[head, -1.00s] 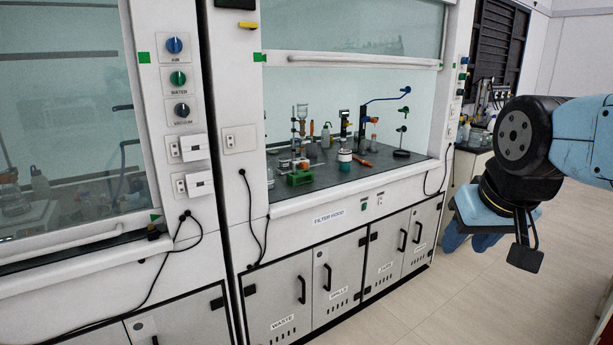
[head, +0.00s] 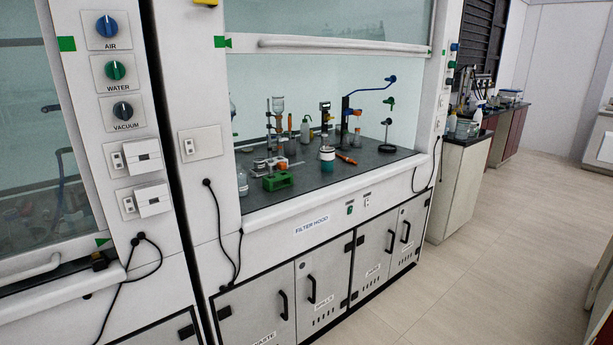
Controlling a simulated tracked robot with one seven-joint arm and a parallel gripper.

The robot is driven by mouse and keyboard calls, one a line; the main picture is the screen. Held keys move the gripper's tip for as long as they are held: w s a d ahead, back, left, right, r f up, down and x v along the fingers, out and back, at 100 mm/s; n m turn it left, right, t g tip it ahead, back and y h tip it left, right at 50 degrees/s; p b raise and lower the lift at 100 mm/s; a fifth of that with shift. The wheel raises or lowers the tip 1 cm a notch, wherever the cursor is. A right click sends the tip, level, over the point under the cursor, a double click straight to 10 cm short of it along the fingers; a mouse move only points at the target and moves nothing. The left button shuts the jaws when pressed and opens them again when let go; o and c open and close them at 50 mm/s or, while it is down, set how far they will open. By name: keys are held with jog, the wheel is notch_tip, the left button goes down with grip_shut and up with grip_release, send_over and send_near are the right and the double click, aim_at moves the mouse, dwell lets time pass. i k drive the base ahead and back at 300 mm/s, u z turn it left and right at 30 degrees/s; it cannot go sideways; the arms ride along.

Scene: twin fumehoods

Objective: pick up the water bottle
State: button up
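A pale squeeze bottle with a green top (head: 305,132) stands upright toward the back of the open right fumehood; it looks like the water bottle, but it is too small to read a label. A stand with a clear vessel (head: 278,108) is to its left, with a thin orange-handled item between them. My gripper is not in view, so its state and hold do not show.
The hood worktop (head: 395,158) also holds a green block (head: 277,181), a white-and-teal jar (head: 327,158) and an orange item (head: 346,157). The raised sash (head: 340,43) hangs above. Open floor (head: 490,260) lies right of the cabinets.

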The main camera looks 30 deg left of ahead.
aim_at(243, 175)
jog(key=z, duration=0.85)
jog(key=i, duration=2.55)
jog(key=u, duration=2.75)
jog(key=i, duration=0.15)
jog(key=u, duration=0.45)
